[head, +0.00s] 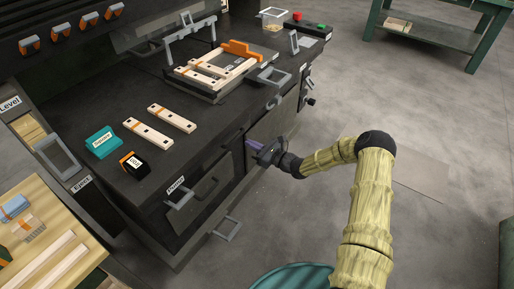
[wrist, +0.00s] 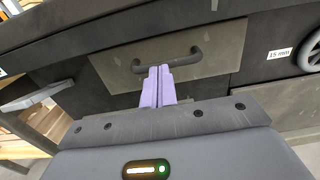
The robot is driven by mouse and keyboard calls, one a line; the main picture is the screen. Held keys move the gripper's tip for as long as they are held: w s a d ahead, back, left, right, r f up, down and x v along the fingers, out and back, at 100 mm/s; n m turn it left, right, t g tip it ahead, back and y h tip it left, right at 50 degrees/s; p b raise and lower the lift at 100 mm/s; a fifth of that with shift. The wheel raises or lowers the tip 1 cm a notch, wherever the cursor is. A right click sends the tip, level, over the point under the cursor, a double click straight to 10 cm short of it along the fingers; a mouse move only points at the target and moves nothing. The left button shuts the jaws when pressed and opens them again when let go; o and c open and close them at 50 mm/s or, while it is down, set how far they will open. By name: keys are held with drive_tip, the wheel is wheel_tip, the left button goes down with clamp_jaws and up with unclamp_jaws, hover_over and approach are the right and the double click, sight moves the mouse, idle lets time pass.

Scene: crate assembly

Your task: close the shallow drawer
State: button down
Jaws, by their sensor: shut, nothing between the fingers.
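A drawer front (wrist: 112,66), grey-brown with a dark bar handle (wrist: 190,55), sits under the dark worktop in the wrist view. It looks like the shallow drawer, but no label on it is readable. In the head view the bench-side front (head: 262,128) shows beside my gripper (head: 249,143). My gripper is shut and empty, its two purple fingers (wrist: 158,72) together. The fingertips overlap the drawer front just below the handle in the wrist view; I cannot tell if they touch. The drawer looks close to flush with the bench, though any small gap is hidden.
The worktop (head: 120,172) holds pale slats (head: 171,118), a teal box (head: 102,142), a black-orange box (head: 134,164) and a crate jig (head: 215,92). The floor (head: 330,100) to the right is clear.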

drive_tip(key=b+x, duration=0.1)
drive_tip(key=x, duration=0.8)
drive_tip(key=shift+w+a, duration=0.15)
drive_tip(key=shift+a, duration=0.05)
drive_tip(key=shift+b, duration=0.3)
